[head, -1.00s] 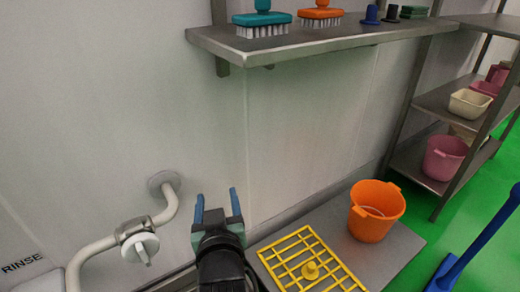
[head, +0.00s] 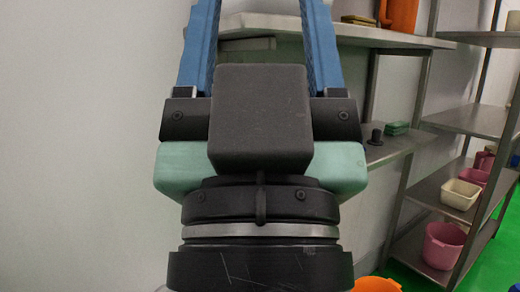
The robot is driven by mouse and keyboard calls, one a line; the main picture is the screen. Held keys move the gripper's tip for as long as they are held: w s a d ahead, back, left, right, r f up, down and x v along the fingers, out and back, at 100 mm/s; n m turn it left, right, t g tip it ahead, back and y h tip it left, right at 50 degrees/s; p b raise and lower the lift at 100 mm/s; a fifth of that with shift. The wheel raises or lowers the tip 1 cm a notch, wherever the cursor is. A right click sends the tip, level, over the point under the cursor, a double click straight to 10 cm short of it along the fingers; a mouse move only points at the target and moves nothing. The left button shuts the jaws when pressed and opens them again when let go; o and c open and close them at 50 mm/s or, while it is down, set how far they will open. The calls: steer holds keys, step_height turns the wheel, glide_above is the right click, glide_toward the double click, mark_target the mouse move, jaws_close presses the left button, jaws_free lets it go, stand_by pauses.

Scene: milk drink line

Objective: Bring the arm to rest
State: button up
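My gripper (head: 260,25) fills the middle of the head view, close to the camera and pointing up. Its two blue fingers stand wide apart, and no object shows between them. The fingertips reach the top edge of the picture, so their ends are cut off. The dark wrist and the pale green gripper body hide much of the wall and shelves behind.
Steel wall shelves (head: 395,38) stand behind my gripper, with an orange item (head: 400,14) on the upper one. A steel rack (head: 425,187) at right holds a cream tub (head: 461,194) and a pink bucket (head: 442,246). An orange bucket (head: 377,285) shows at the bottom edge.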

step_height(320, 180, up, 28)
steer(key=p, duration=2.5)
steer(key=shift+f, duration=0.15)
